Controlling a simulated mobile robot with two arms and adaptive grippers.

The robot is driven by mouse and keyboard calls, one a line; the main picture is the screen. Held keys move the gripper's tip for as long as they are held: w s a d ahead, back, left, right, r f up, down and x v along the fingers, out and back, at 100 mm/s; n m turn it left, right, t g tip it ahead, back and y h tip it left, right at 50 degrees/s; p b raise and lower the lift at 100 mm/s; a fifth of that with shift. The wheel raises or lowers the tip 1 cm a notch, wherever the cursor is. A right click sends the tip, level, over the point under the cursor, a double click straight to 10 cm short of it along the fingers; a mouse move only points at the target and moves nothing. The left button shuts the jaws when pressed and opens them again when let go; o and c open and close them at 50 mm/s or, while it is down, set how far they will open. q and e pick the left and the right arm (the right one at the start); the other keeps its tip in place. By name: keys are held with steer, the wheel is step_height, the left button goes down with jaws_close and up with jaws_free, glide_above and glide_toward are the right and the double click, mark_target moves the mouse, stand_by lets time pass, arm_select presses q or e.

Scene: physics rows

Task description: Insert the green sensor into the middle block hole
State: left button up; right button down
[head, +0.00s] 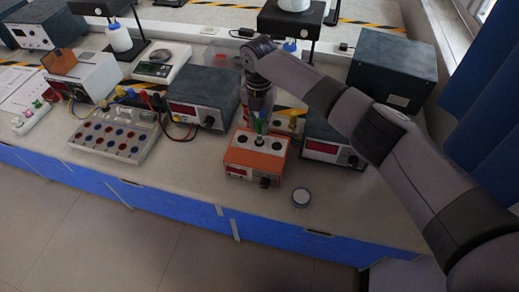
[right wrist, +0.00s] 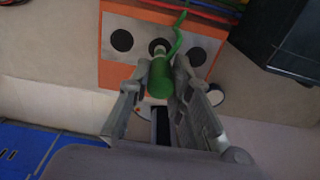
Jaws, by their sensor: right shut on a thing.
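The green sensor (right wrist: 160,78) has a curly green cable and a grey metal tip. My right gripper (right wrist: 160,90) is shut on it, one finger on each side. In the right wrist view the tip lines up with the middle hole of the orange block (right wrist: 108,68); I cannot tell whether it is in the hole or just above. The dark outer holes show bare on both sides. In the head view my right gripper (head: 260,108) is above the orange block (head: 238,158), with the green sensor (head: 258,127) below it, roughly upright. My left gripper is not in view.
Dark-topped instrument boxes stand left (head: 203,97) and right (head: 325,150) of the block, close to it. A socket panel (head: 115,137) with wires is at left. The bench front strip is bare.

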mark_target(260, 132)
steer(key=shift+f+b, duration=1.15)
steer(key=shift+f, duration=1)
stand_by(1.0)
steer(key=c, duration=1.4)
jaws_free()
steer(key=shift+o, duration=0.2)
steer(key=o, duration=0.4)
steer(key=shift+r, duration=0.1)
steer(key=shift+r+p, duration=2.85)
steer(key=shift+r, duration=0.35)
